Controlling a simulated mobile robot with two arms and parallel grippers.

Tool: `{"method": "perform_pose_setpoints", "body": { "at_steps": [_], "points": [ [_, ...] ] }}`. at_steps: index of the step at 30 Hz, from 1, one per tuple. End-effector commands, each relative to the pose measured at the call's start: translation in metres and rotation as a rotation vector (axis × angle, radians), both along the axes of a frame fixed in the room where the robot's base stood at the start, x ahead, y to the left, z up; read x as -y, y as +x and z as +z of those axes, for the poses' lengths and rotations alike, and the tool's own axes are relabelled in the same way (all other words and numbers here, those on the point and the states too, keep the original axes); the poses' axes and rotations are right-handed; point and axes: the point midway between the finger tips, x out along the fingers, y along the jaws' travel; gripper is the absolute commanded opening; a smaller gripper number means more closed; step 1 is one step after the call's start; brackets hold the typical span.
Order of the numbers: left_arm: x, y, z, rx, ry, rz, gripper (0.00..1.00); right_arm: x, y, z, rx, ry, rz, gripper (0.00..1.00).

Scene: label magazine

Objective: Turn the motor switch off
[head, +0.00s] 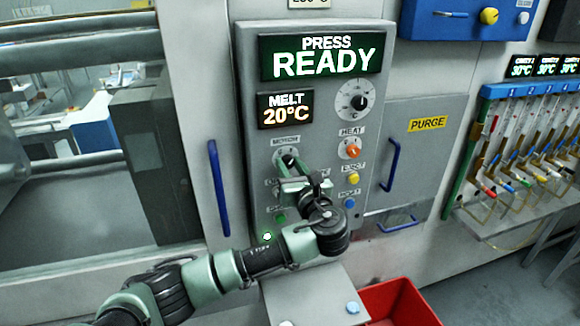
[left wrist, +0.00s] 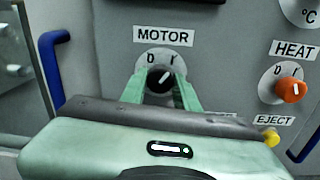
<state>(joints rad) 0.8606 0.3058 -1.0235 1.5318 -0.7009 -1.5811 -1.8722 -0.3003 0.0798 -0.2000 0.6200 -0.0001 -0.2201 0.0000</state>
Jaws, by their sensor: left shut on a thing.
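The motor switch (left wrist: 160,76) is a round black knob with a white pointer line, under the MOTOR label (left wrist: 163,36). Its pointer leans up and to the right, toward the I mark. My left gripper (left wrist: 166,92) is shut on the knob, with one green finger on each side. In the head view the switch (head: 287,155) is on the left of the grey panel, partly hidden by my left gripper (head: 291,168). My right gripper is not in view.
The orange HEAT knob (head: 353,151), yellow EJECT button (head: 352,179) and blue button (head: 349,202) sit close to the right of the gripper. A blue handle (head: 218,188) stands to the left. A red bin (head: 405,305) is below.

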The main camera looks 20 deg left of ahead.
Motion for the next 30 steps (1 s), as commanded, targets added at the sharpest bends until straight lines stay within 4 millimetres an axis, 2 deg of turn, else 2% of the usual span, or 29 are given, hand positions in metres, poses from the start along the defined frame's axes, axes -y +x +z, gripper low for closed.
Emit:
{"method": "perform_pose_setpoints", "body": {
  "at_steps": [8, 30],
  "points": [
    [0.0, 0.0, -0.003, 0.079, -0.122, 0.001, 0.0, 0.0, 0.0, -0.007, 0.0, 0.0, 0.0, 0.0],
    [0.002, 0.0, -0.004, 0.463, -0.691, 0.002, 0.0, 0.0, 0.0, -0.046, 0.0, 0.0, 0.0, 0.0]
  ]
}}
